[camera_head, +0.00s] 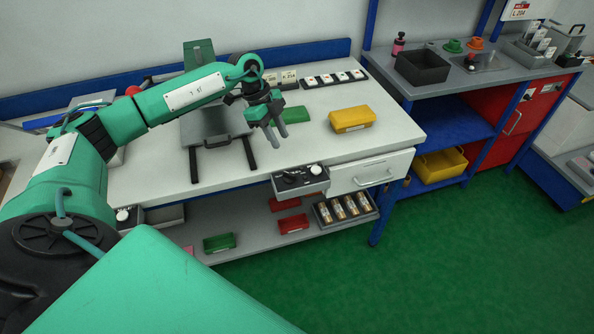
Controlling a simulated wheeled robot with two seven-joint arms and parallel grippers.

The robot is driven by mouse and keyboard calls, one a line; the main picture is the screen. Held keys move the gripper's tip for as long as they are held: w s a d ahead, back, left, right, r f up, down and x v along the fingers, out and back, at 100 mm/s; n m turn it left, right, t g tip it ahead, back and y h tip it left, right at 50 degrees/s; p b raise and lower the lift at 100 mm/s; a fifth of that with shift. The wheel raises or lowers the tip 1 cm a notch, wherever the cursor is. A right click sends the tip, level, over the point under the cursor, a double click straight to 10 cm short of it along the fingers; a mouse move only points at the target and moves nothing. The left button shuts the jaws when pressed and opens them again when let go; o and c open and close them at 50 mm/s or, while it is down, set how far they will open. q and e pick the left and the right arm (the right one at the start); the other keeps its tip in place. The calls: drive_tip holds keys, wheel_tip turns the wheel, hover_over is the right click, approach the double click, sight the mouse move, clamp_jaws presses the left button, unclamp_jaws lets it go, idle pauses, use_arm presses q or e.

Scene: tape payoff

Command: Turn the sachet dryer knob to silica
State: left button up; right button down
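A grey control box (300,180) is fixed at the front edge of the workbench. It carries a dark knob or lever (291,177) on its left part and a round white knob (316,169) on its right. Labels on it are too small to read, so I cannot tell which setting a knob points to. My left gripper (280,138) hangs above the bench, behind and above the box, apart from it. Its two grey fingers point down with a gap between them, and nothing shows in them. My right gripper is not in view.
A yellow box (352,119) and a green box (293,115) lie on the bench near the gripper. A drawer with a handle (372,176) is right of the control box. A similar white knob (123,214) shows at left. The lower shelf holds small bins (293,224).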

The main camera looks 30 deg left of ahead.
sight(295, 176)
use_arm(q)
drive_tip(key=p+x, duration=0.1)
drive_tip(key=x, duration=0.3)
drive_tip(key=p+x, duration=0.1)
drive_tip(key=x, duration=0.4)
drive_tip(key=p+x, duration=0.1)
drive_tip(key=x, duration=0.3)
drive_tip(key=shift+s+a+f, duration=0.2)
drive_tip(key=shift+a+f, duration=0.1)
drive_tip(key=shift+f, duration=0.1)
clamp_jaws()
